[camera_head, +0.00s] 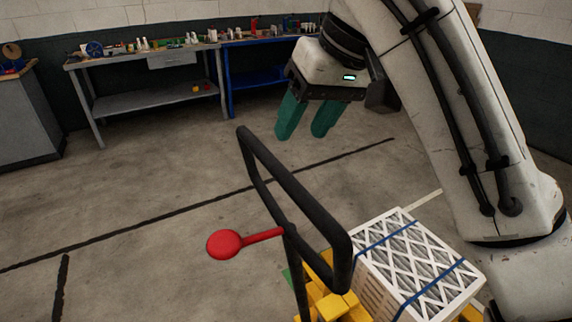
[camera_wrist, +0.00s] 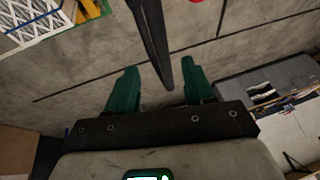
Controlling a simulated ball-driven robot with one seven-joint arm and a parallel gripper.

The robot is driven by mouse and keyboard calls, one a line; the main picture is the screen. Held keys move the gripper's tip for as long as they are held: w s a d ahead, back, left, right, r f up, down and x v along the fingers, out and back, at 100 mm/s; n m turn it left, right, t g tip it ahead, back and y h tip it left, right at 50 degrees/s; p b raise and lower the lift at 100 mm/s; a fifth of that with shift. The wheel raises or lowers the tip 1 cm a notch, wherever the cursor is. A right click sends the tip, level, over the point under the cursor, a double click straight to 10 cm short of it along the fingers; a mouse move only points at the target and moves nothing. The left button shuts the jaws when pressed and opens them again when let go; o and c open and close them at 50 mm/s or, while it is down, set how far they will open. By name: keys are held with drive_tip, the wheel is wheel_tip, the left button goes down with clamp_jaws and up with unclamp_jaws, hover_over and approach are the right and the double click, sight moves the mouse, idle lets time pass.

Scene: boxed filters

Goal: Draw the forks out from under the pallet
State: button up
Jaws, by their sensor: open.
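My gripper (camera_head: 306,120), with green fingers, is open and empty, raised beyond the black handle loop in the head view. It also shows in the wrist view (camera_wrist: 160,88), fingers apart, with the handle bar beyond and between them. The pallet truck's black handle (camera_head: 290,190) stands tilted in the middle of the head view, with a red round-ended lever (camera_head: 226,243) sticking out to its left. A box of white pleated filters with blue straps (camera_head: 412,262) stands behind it, above yellow parts (camera_head: 330,300). The forks and the pallet's underside are hidden.
A grey workbench (camera_head: 150,95) and a blue bench (camera_head: 258,78) with small items stand along the back wall. A grey cabinet (camera_head: 28,125) stands at far left. The concrete floor (camera_head: 120,200) with black lines is clear on the left.

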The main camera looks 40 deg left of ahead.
sight(281, 166)
drive_tip(key=x, duration=0.9)
drive_tip(key=shift+a+f, duration=0.1)
drive_tip(key=shift+f, duration=0.1)
drive_tip(key=shift+c, duration=0.5)
clamp_jaws()
